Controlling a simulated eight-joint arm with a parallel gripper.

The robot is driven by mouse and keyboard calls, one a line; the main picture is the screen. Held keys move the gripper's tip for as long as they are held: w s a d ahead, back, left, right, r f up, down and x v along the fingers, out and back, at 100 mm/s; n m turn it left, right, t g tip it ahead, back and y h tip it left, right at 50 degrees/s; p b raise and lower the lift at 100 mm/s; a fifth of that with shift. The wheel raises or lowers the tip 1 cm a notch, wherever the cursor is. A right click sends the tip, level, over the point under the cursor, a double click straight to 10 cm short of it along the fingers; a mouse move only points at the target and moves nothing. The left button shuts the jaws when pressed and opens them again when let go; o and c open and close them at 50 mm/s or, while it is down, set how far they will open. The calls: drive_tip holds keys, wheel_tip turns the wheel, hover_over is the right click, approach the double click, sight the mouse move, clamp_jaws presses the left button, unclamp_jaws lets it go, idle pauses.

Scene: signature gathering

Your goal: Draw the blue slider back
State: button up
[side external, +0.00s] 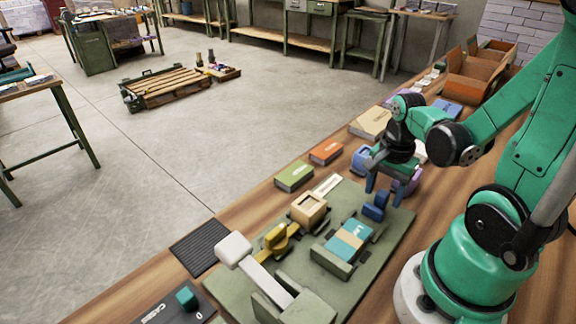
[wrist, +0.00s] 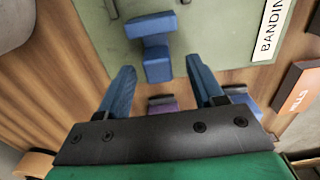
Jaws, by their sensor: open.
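The blue slider (side external: 374,207) is an L-shaped blue block on the green board (side external: 395,228), near the board's far right end. It also shows in the wrist view (wrist: 158,66), its tall part towards my gripper. The teal block with a tan band (side external: 349,240) lies in a green cradle to its lower left. My gripper (side external: 384,190) hangs pointing down by the slider, its two blue fingers apart. In the wrist view my gripper (wrist: 160,64) has its fingertips on either side of the slider's near end, with gaps; I cannot tell whether they are at its height.
A yellow clamp (side external: 277,238), wooden box (side external: 309,208) and white-handled lever (side external: 234,248) stand on the board. Green (side external: 294,177) and orange (side external: 326,153) books lie along the table's far edge. A purple thing (wrist: 162,106) lies under my gripper, with a blue one (side external: 362,158) nearby.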

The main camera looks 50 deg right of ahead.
sight(384, 191)
drive_tip(key=shift+r, duration=2.5)
drive_tip(key=w+a+r+n+t, duration=0.3)
drive_tip(key=w+a+n, duration=0.1)
drive_tip(key=n, duration=0.5)
drive_tip(key=w+a+r+n+t, duration=0.2)
drive_tip(key=w+a+n+t, duration=0.2)
drive_tip(key=a+n, duration=0.3)
drive_tip(key=shift+w+a+r+n, duration=0.15)
drive_tip(key=shift+w+r+n, duration=0.35)
drive_tip(key=shift+n, duration=0.5)
